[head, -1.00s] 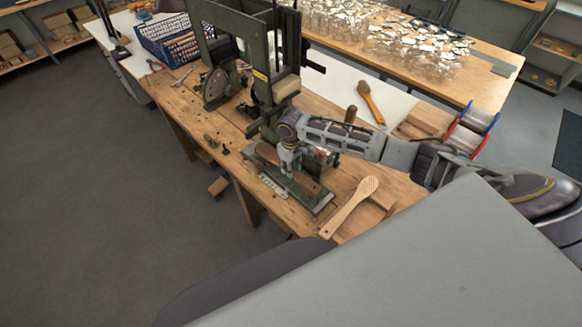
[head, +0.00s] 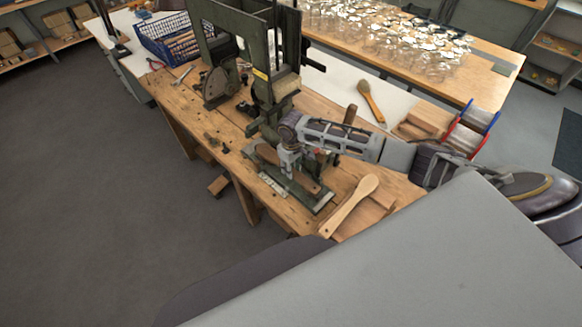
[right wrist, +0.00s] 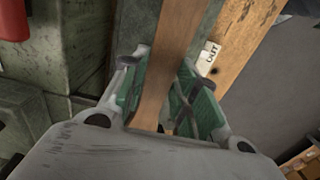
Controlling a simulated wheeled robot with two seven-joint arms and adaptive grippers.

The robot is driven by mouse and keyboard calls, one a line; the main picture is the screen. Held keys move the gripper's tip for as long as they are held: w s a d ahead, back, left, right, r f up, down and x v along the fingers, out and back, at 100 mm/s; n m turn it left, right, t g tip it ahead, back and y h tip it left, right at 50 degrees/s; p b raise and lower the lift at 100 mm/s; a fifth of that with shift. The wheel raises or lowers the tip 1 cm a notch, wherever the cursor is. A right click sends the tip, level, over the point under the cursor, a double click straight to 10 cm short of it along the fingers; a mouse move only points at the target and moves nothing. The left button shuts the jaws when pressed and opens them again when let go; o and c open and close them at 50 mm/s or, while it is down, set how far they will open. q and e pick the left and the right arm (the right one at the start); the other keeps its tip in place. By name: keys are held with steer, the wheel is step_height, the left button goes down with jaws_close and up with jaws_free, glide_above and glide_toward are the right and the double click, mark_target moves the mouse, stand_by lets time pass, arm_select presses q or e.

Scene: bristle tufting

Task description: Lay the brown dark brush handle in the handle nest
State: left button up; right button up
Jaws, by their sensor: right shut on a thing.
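The brown dark brush handle (head: 303,179) is low over the green metal bed at the front of the machine, which I take to be the handle nest (head: 318,204). My right gripper (head: 289,168) is shut on the handle from above and hides part of it. In the right wrist view the handle (right wrist: 170,60) runs lengthwise between the green-padded fingers (right wrist: 165,100), with the dark metal bed under it. I cannot tell whether the handle touches the bed. My left gripper is not in view.
The green machine frame (head: 262,85) stands close beside the gripper. A pale wooden brush handle (head: 352,205) lies at the bench's right front, near wooden blocks. A finished-looking brush (head: 370,102) lies on the white surface behind. A blue basket (head: 170,42) stands at the back left.

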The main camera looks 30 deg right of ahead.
steer(key=shift+f+p, duration=0.1)
steer(key=shift+p, duration=0.45)
stand_by(1.0)
steer(key=shift+f, duration=0.4)
stand_by(1.2)
steer(key=o, duration=1.2)
steer(key=shift+c, duration=0.2)
steer(key=shift+o, duration=0.4)
steer(key=o, duration=0.3)
steer(key=shift+r, duration=0.15)
steer(key=shift+r+p, duration=0.3)
steer(key=shift+r, duration=3)
